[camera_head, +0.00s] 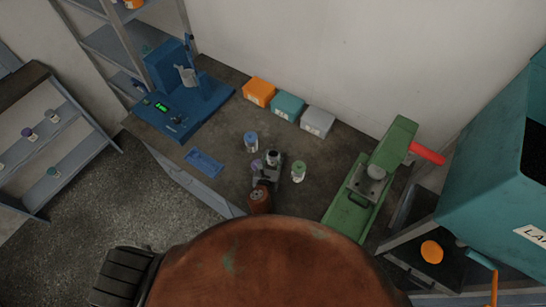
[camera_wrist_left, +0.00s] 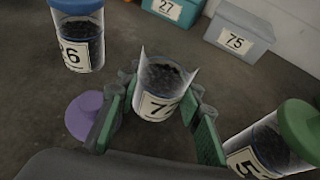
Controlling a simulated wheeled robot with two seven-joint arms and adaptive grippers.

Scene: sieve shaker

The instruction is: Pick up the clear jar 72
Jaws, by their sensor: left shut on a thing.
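The clear jar 72 (camera_wrist_left: 163,80) is open at the top and holds dark granules. The first digit on its white label reads 7; the second is hard to read. My left gripper (camera_wrist_left: 160,125) has its green-padded fingers on both sides of the jar and is shut on it. In the head view the jar (camera_head: 272,157) stands out just beyond my left gripper (camera_head: 268,174), over the workbench. I cannot tell whether its base touches the bench. A purple lid (camera_wrist_left: 84,115) lies on the bench to the left of the jar. My right gripper is not in view.
A blue-lidded jar 26 (camera_wrist_left: 78,38) stands left of the held jar, a green-lidded jar (camera_wrist_left: 272,142) right of it. Orange (camera_head: 259,91), teal (camera_head: 287,106) and grey (camera_head: 317,121) boxes line the wall. A blue machine (camera_head: 181,99) is left, a green press (camera_head: 361,196) right.

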